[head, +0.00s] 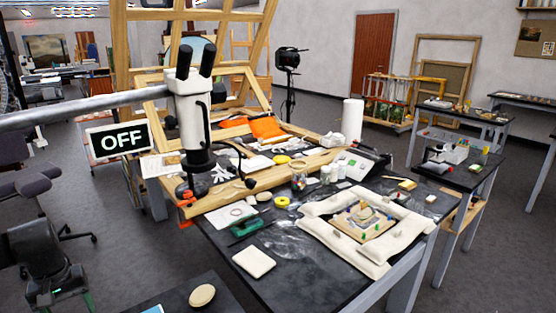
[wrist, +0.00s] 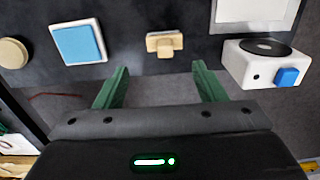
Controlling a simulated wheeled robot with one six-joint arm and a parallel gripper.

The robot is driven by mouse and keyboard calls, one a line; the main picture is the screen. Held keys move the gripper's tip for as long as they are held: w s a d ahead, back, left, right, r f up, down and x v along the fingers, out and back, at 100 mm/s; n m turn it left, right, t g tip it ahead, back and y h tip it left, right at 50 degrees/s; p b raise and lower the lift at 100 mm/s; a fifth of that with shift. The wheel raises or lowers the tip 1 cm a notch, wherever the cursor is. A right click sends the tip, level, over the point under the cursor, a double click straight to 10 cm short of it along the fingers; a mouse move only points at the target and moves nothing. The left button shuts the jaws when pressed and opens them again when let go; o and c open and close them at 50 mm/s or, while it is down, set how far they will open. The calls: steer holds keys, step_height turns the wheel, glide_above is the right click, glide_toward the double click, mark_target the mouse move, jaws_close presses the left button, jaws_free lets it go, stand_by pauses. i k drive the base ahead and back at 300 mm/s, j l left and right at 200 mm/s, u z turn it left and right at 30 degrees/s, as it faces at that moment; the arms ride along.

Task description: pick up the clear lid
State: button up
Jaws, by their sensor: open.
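I cannot make out a clear lid for certain in either view. A transparent crumpled sheet or film (head: 290,243) lies on the dark worktable (head: 330,292) in the head view, but I cannot tell whether a lid is among it. A small glass jar (head: 298,181) stands farther back on that table. My gripper (wrist: 160,68) shows in the wrist view with its two green fingers wide apart and nothing between them. It is beside a dark surface holding small objects. In the head view my dark arm is at the lower left, with the gripper mostly out of frame.
The wrist view shows a round beige disc (wrist: 12,53), a blue-topped white square (wrist: 78,43), a wooden block (wrist: 164,43) and a white box with a blue knob (wrist: 265,65).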

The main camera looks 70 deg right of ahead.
mark_target(453, 148)
steer(key=z, duration=3.6)
